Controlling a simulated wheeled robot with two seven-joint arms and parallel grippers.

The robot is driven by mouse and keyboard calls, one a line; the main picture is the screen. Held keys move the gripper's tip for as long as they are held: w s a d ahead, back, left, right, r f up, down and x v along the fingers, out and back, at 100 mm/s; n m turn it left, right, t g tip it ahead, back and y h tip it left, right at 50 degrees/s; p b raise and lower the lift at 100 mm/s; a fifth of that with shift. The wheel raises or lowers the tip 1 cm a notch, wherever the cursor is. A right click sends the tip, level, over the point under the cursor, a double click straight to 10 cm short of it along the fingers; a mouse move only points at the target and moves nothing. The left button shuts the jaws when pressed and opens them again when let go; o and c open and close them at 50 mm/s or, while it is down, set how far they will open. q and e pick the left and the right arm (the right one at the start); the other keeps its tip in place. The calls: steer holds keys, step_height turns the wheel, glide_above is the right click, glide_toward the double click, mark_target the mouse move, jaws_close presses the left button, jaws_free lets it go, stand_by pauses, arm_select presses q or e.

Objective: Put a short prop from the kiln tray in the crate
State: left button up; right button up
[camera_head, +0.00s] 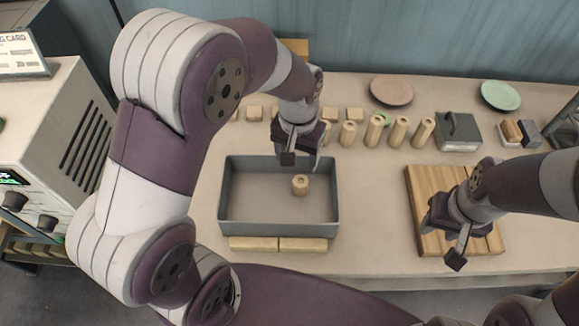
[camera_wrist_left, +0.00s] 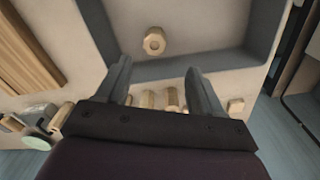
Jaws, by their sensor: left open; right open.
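A grey open crate (camera_head: 228,205) stands in the middle of the bench. One short tan prop (camera_head: 300,185) with a hole in its top stands upright inside it; it also shows in the left wrist view (camera_wrist_left: 153,41), beyond my fingertips. My left gripper (camera_head: 299,160) is open and empty, above the crate's far wall; its fingers also show in the left wrist view (camera_wrist_left: 157,70). Taller tan props (camera_head: 374,131) stand in a row behind the crate, partly hidden by my left arm. My right gripper (camera_head: 447,238) is open over a wooden board. I cannot tell which thing is the kiln tray.
The slatted wooden board (camera_head: 424,185) lies at the right. Low tan blocks (camera_head: 254,114) line the back, and two bars (camera_head: 303,244) lie before the crate. A pink plate (camera_head: 391,90), a green plate (camera_head: 500,95) and a grey box (camera_head: 458,132) stand at the back right.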

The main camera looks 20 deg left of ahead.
arm_select(q)
steer(key=s+a+r+t, duration=0.1)
steer(key=s+a, duration=0.5)
steer(key=s, duration=0.2)
steer(key=shift+s+a+n, duration=0.15)
steer(key=shift+s+n, duration=0.1)
steer(key=shift+n, duration=0.15)
